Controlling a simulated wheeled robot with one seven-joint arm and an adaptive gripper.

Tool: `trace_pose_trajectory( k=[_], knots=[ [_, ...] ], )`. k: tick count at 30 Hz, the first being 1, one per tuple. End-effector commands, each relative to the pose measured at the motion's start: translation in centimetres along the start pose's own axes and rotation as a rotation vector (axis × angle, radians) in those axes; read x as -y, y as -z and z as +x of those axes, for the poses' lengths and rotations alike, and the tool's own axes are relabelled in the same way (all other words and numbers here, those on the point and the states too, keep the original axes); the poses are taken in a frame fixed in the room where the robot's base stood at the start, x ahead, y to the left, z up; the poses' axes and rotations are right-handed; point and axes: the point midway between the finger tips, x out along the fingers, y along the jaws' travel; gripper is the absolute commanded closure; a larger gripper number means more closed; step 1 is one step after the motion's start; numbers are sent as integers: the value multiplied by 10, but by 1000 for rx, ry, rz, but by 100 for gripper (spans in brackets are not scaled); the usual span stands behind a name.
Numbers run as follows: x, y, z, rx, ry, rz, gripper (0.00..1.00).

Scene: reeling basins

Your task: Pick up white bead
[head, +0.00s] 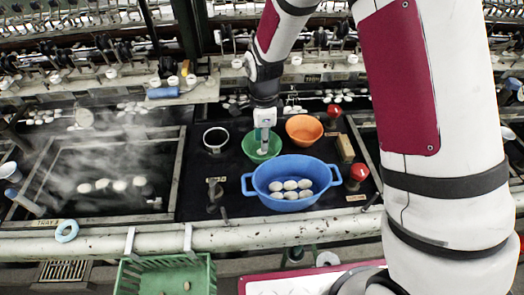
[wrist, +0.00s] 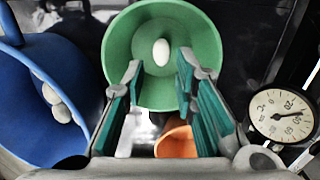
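The white bead (wrist: 161,52), a small smooth oval, lies on the floor of the green bowl (wrist: 120,45) in the wrist view. The green bowl also shows in the head view (head: 273,147), partly hidden by my gripper. My gripper (wrist: 160,70) is open, with its two teal-padded fingers apart and nothing between them. In the wrist view the bead appears just past the fingertips, near the middle of the gap. In the head view my gripper (head: 264,140) points down over the green bowl. The bead cannot be made out clearly in the head view.
A blue two-handled basin (head: 262,185) holding several white cocoons stands in front of the green bowl. An orange bowl (head: 304,127) stands close at its right, a dark cup (head: 215,137) at its left. A gauge (wrist: 281,115) shows at right. Steam rises from the left basin.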

Motion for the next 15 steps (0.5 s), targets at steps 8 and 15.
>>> trace_pose_trajectory(
  k=[8, 15],
  knots=[
    [2, -4, 36, 0, -2, 1, 74],
    [2, -4, 41, 0, 0, 0, 74]
  ],
)
